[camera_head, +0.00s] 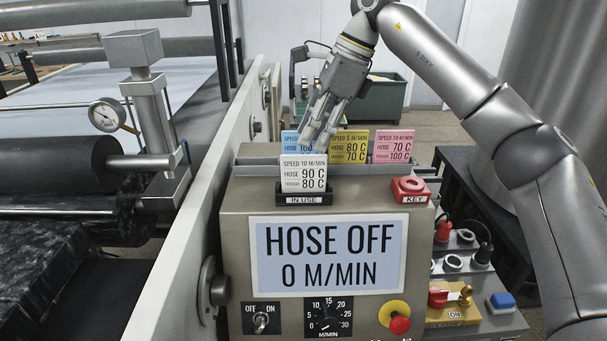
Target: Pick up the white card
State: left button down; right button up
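The white card (303,174) stands upright in the black "IN USE" holder (310,199) on top of the control box. It reads speed 10 m/min, hose 90 C and 80 C. My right gripper (320,138) points down from above, with its fingertips at the upper edge of the white card in the picture. Whether the fingers touch the card, or are open or shut, I cannot tell. The gripper partly covers a blue card (290,142) behind. My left gripper is not in view.
A yellow card (349,146) and a pink card (393,146) stand in the rear row. A red key block (410,190) sits right of the holder. The box's front has a display (328,256), switches and a red knob (400,324). Machine rollers stand at left.

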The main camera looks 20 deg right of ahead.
aim_at(304, 157)
jog(key=p+x, duration=0.2)
jog(key=x, duration=0.3)
jog(key=shift+s+a+f+p, duration=0.1)
jog(key=shift+s+p, duration=0.25)
jog(key=shift+p, duration=0.05)
jog(key=shift+w+a+f, duration=0.1)
jog(key=shift+f, duration=0.25)
jog(key=shift+c, duration=0.5)
grip_shut()
